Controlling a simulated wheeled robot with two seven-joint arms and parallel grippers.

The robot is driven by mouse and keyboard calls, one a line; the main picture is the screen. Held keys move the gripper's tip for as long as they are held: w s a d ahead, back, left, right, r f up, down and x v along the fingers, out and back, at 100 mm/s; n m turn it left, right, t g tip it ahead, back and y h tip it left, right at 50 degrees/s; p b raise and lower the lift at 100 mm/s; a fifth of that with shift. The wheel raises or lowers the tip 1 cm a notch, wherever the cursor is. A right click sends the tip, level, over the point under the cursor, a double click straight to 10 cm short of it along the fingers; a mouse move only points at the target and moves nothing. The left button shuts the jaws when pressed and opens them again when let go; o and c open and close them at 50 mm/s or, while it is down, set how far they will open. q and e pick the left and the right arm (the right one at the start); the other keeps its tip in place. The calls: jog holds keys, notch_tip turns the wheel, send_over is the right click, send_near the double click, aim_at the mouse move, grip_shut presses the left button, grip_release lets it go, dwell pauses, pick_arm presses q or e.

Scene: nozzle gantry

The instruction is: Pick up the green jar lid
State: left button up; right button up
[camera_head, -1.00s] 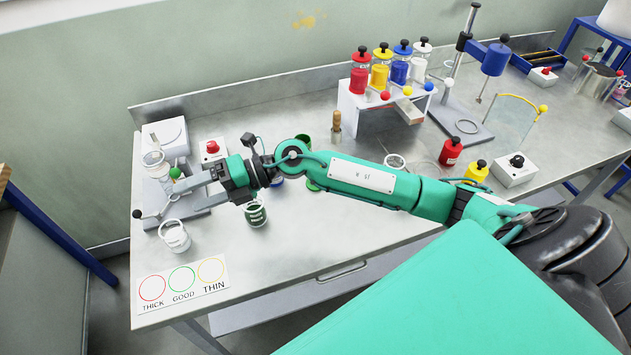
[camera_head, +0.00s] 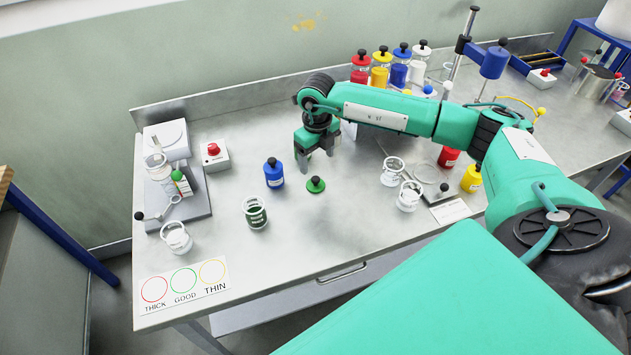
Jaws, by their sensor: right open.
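The green jar lid (camera_head: 316,186), a flat green disc with a dark knob, lies on the metal bench near its middle. My right gripper (camera_head: 317,163) points down, open and empty, just behind the lid in the picture. Its fingers appear above the bench and apart from the lid; the exact height is hard to tell. A clear jar with green contents (camera_head: 256,214) stands open to the left and in front of the lid. My left gripper is not in view.
A blue jar (camera_head: 273,174) stands close left of the lid. Clear glass cups (camera_head: 393,171) stand to the right, with red (camera_head: 448,157) and yellow (camera_head: 471,179) jars beyond. A stand with a bottle (camera_head: 182,183) is at left. Bench in front of the lid is clear.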

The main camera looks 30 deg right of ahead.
send_over(316, 178)
jog(key=f, duration=0.4)
jog(key=shift+s+a+f+p, duration=0.1)
jog(key=shift+s+p, duration=0.2)
jog(key=shift+p, duration=0.1)
jog(key=shift+f, duration=0.25)
jog(key=f+p, duration=0.1)
jog(key=f, duration=0.2)
jog(key=f+p, duration=0.1)
jog(key=shift+w+f+p, duration=0.15)
jog(key=shift+w+p, duration=0.15)
jog(key=shift+f, duration=0.25)
jog(key=c, duration=1)
